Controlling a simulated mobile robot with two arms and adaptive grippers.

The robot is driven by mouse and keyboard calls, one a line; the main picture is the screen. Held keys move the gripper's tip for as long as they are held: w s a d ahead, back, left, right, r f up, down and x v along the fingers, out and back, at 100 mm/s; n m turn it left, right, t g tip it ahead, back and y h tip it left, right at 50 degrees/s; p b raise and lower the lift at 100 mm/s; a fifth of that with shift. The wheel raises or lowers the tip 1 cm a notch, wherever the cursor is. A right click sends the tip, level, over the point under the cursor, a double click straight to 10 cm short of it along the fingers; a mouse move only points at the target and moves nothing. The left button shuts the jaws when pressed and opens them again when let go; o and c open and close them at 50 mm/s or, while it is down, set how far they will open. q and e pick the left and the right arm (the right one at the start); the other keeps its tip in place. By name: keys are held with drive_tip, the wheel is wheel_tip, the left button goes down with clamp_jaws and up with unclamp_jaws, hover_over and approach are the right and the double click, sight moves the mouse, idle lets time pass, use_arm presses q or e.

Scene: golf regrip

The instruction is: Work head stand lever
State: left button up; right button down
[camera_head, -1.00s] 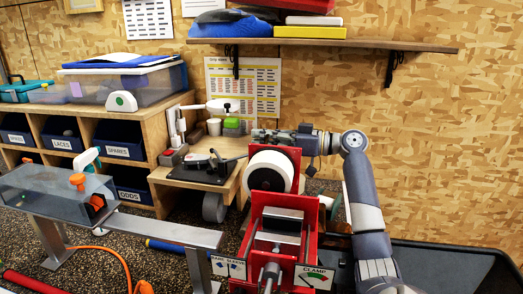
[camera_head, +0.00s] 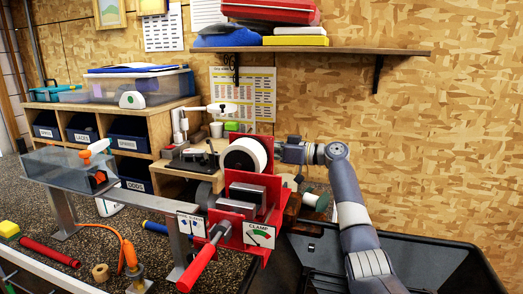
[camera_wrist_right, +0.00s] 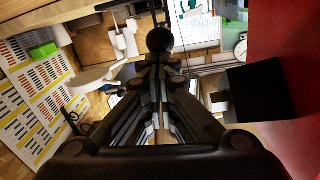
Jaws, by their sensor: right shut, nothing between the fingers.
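The red stand (camera_head: 267,200) with a gauge plate marked CLAMP (camera_head: 259,236) stands in the middle of the head view. A lever with a red grip (camera_head: 197,268) sticks out low at its front left. A white roll (camera_head: 244,155) sits high on the stand. My right arm reaches in from the right, its wrist just right of the roll; the fingers are hidden behind the stand there. In the right wrist view my right gripper (camera_wrist_right: 159,58) is shut and empty, beside a red panel (camera_wrist_right: 289,60). A dark round shape shows at its tips; I cannot tell what it is.
A metal rail with a clear box (camera_head: 65,165) stands at left. Behind it are cubbies with blue bins (camera_head: 130,135). A wooden shelf (camera_head: 340,45) crosses the wall above. A black bin (camera_head: 430,262) lies at right. A red tube (camera_head: 50,252) lies at lower left.

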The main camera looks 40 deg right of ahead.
use_arm(q)
drive_tip(key=shift+s+f, duration=0.1)
drive_tip(key=shift+s, duration=0.35)
use_arm(e)
drive_tip(key=v, duration=1.2)
drive_tip(key=shift+r, duration=0.15)
